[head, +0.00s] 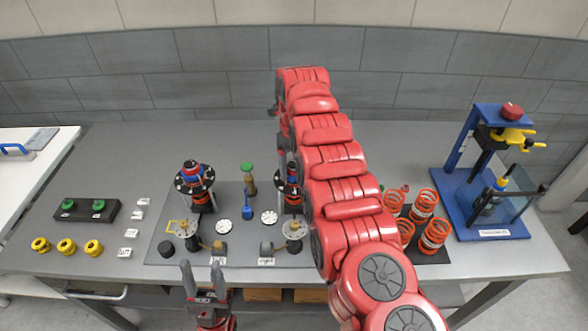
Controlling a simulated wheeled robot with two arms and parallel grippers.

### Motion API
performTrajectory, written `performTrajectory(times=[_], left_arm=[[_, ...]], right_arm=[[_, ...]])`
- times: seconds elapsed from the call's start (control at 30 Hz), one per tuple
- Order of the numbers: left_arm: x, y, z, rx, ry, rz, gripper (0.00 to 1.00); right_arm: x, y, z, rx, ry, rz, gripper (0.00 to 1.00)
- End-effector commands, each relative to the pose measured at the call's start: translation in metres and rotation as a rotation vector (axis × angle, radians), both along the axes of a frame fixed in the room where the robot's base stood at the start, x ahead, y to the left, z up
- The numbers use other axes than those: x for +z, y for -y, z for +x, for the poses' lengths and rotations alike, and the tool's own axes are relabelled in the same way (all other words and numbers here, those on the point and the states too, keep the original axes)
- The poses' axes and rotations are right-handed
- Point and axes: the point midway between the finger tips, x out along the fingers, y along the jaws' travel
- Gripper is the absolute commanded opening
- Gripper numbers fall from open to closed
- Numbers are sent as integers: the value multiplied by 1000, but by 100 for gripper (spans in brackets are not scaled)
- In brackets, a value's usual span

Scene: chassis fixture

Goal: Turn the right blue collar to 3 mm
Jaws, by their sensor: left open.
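Two upright fixture units stand on a grey mat (160,250). The left one (195,185) has a dark round plate, an orange-red body and a blue part on top. The right unit (292,190) is similar, with blue showing near its top. My right arm covers its right side, so its blue collar and setting cannot be read. My left gripper (205,268) is open and empty at the table's front edge, in front of the left unit, fingers pointing up. My right gripper is hidden behind my red right arm.
Two white dials (224,226) and a blue-and-green tool (248,190) are between the units. Yellow rings (66,247) and a black block (84,210) lie left. Orange springs (435,236) and a blue press (465,200) stand right.

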Motion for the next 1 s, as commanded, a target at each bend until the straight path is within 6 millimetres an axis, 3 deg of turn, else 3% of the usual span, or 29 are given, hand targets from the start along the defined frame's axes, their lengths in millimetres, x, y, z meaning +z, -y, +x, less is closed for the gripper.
performTrajectory(times=[0.07, 0.27, 0.63, 1.0], left_arm=[[0, 0, 0, 0, 0, 0, 50], [-12, 0, 0, 0, 0, 0, 50], [-39, 0, 0, 0, 0, 0, 50], [-50, 0, 0, 0, 0, 0, 50]], right_arm=[[0, 0, 0, 0, 0, 0, 11], [-4, 0, 0, 101, 0, 0, 11], [-2, 1, 1, 592, 3, 0, 11], [1, 1, 0, 1092, 0, 0, 11]])
